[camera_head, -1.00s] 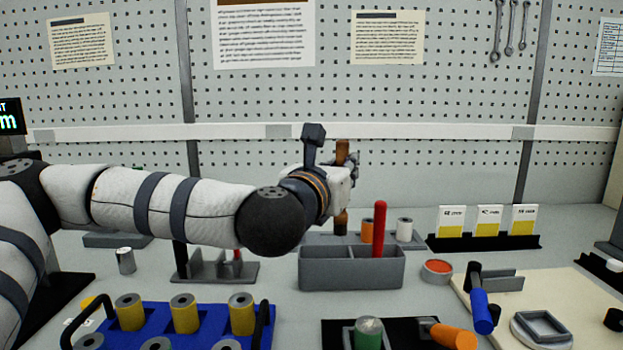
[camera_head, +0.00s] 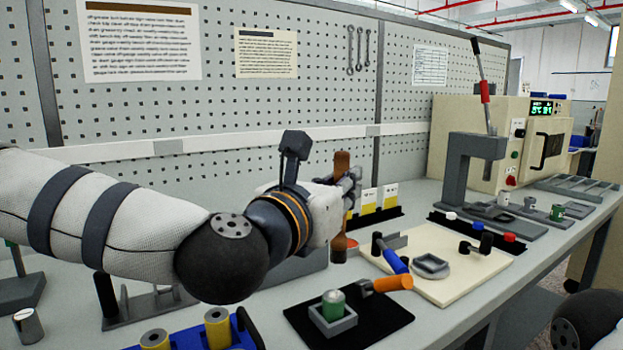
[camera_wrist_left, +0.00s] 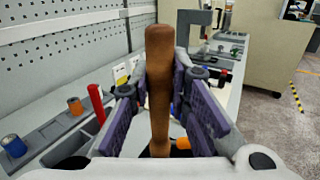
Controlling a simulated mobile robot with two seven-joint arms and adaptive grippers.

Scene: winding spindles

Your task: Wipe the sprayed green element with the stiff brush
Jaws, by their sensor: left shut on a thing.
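The green element (camera_head: 333,302) stands upright in a small square grey holder on a black mat (camera_head: 375,325) in the head view. My left gripper (camera_head: 350,192) is shut on a brown wooden handle, the stiff brush (camera_head: 341,166), held upright above the bench, behind the green element in the picture. In the left wrist view the brush handle (camera_wrist_left: 159,85) stands between the two finger pads; its bristles cannot be made out. My right gripper is out of view.
An orange-handled tool (camera_head: 390,284) lies beside the green element. A press (camera_head: 470,170) and a cream oven (camera_head: 535,135) stand at the right. Yellow spools (camera_head: 217,328) sit front left.

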